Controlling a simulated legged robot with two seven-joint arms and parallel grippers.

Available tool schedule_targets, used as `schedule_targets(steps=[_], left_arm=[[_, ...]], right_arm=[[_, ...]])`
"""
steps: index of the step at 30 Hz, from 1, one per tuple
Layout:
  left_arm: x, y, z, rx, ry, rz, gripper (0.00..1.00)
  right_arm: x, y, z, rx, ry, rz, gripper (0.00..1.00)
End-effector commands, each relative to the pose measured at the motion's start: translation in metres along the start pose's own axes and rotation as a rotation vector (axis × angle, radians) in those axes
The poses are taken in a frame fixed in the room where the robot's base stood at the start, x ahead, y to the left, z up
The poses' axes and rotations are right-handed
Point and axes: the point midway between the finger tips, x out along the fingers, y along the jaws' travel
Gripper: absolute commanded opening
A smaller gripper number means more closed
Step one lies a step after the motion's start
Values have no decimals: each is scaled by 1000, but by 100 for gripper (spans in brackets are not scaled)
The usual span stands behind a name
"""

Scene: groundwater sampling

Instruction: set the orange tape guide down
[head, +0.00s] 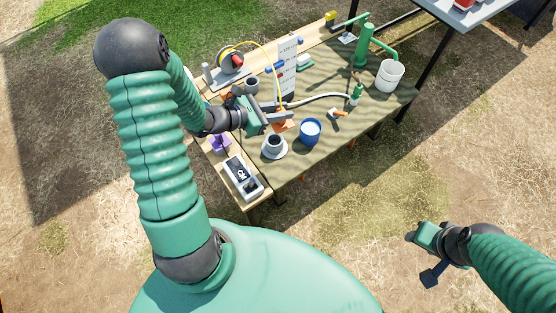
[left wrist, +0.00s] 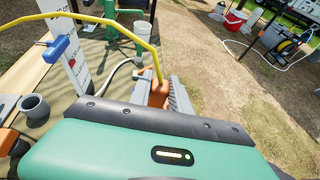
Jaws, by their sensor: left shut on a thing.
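The orange tape guide (head: 283,126) is between the fingers of my left gripper (head: 280,117), above the near part of the work table. In the left wrist view the orange guide (left wrist: 158,94) shows between the grey fingers (left wrist: 166,96), with the yellow tape running up from it and over to the left. My left gripper is shut on the guide; its lower end is partly hidden. In the head view the yellow tape arcs from the reel (head: 230,63) down to the guide. My right gripper (head: 426,256) is away from the table, over the grass; its finger opening is unclear.
An orange-handled tool (head: 338,113) lies further right. A white bucket (head: 389,75) and green pump (head: 361,47) stand at the back. The table's near right part is clear.

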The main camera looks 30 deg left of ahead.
Motion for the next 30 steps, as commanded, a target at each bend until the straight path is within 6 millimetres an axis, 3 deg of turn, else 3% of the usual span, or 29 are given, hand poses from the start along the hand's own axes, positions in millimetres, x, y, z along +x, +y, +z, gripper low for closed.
schedule_targets(steps=[1, 6, 11, 18, 25, 30], left_arm=[[14, 8, -32, -6, -1, 29, 0], [22, 31, -50, -44, -1, 110, 0], [23, 36, -54, -56, 1, 137, 0], [43, 35, -102, -59, 4, 135, 0], [58, 36, -138, -58, 2, 134, 0], [58, 36, -139, -55, 3, 135, 0]], right_arm=[[42, 0, 10, 0, 0, 0, 45], [81, 0, 19, -1, 0, 0, 45], [90, 0, 21, -1, 1, 0, 45], [118, 0, 27, 0, 1, 0, 45], [138, 0, 32, -1, 1, 0, 45], [137, 0, 32, -1, 1, 0, 45]])
